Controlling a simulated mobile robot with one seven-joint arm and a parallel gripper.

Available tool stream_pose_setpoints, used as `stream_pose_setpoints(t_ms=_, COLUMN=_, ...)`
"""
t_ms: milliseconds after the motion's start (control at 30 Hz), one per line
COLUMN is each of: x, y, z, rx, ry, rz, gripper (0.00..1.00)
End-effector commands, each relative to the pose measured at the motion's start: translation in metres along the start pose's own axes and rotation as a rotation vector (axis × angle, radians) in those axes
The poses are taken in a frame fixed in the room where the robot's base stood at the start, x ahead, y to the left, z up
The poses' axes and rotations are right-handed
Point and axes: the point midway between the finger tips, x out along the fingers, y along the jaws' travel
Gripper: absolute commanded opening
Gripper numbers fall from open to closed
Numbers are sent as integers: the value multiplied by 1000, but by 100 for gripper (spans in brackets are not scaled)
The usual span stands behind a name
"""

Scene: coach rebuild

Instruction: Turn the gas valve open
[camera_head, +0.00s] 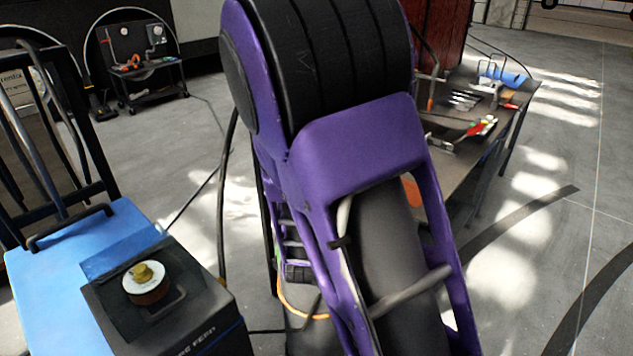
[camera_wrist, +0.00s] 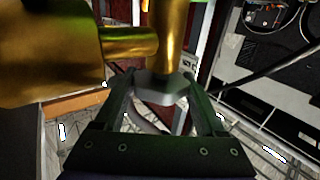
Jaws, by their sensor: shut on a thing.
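In the wrist view, brass fittings fill the upper left, with a large brass body (camera_wrist: 50,50) and an upright brass stem (camera_wrist: 167,38) joined by a short brass piece. A grey angular part, which looks like the gas valve's handle (camera_wrist: 160,86), sits at the lower end of the stem. My gripper (camera_wrist: 161,98) is shut on this grey part, one finger on each side. How far the valve is turned cannot be told. In the head view my purple arm covers the middle, and neither my gripper nor the valve can be made out there.
In the head view, a blue cart (camera_head: 45,285) with a black box (camera_head: 205,315) stands at left. A workbench (camera_head: 465,155) with tools is at right behind my arm. A small black cart (camera_head: 155,85) stands far left. Hoses and cables cross the floor; floor at far right is clear.

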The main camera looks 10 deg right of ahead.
Motion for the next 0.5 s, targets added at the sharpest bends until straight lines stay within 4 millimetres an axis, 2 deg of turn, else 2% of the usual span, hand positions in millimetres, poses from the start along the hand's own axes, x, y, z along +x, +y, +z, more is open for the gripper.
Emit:
stream_pose_setpoints(t_ms=367, x=0, y=0, z=0, rx=-1, ry=0, rz=-6, gripper=17)
stream_pose_setpoints(t_ms=400, x=0, y=0, z=0, rx=-1, ry=0, rz=-6, gripper=74)
stream_pose_setpoints(t_ms=500, x=0, y=0, z=0, rx=-1, ry=0, rz=-5, gripper=92)
